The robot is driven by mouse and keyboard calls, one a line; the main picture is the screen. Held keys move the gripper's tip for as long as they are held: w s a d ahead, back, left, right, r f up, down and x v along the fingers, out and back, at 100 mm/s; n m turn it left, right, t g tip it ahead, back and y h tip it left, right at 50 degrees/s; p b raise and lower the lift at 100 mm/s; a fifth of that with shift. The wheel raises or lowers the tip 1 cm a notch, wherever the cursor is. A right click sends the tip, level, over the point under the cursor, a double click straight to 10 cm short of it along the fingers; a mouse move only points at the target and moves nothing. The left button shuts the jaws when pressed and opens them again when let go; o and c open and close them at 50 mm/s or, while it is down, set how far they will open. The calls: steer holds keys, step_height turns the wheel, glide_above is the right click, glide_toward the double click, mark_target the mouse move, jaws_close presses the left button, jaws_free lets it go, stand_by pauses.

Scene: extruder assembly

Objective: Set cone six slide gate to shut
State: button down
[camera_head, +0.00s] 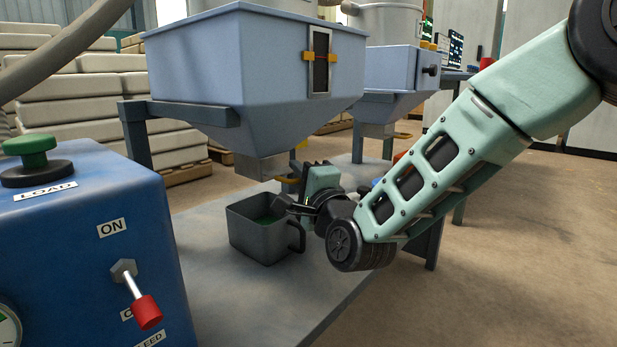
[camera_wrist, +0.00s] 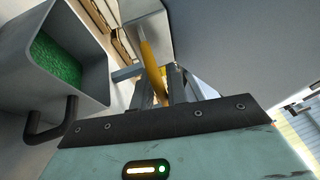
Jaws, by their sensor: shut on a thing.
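A blue-grey hopper (camera_head: 240,65) narrows to a square metal outlet (camera_head: 262,166) above the table; no cone number is readable. A yellow handle (camera_wrist: 150,68) sticks out below the outlet in the wrist view. In the head view only a small yellow part of the handle (camera_head: 289,181) shows. My gripper (camera_head: 298,190) is beside the outlet at handle height. In the wrist view its fingers (camera_wrist: 166,90) are closed on the handle. The gate plate itself is hidden, so its position cannot be told.
A grey bin (camera_head: 262,240) with green pellets stands below the outlet, close to my gripper; it also shows in the wrist view (camera_wrist: 95,65). A blue control box (camera_head: 75,250) stands at left. A second hopper (camera_head: 395,68) is behind. The table (camera_head: 215,285) is bare in front.

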steer(key=shift+r, duration=0.35)
steer(key=c, duration=1.5)
jaws_free()
steer(key=shift+w+a, duration=0.1)
steer(key=shift+a, duration=0.05)
steer(key=shift+f, duration=0.15)
steer(key=p+v, duration=1)
steer(key=v, duration=0.7)
steer(key=shift+f+p, duration=0.15)
steer(key=shift+p, duration=0.2)
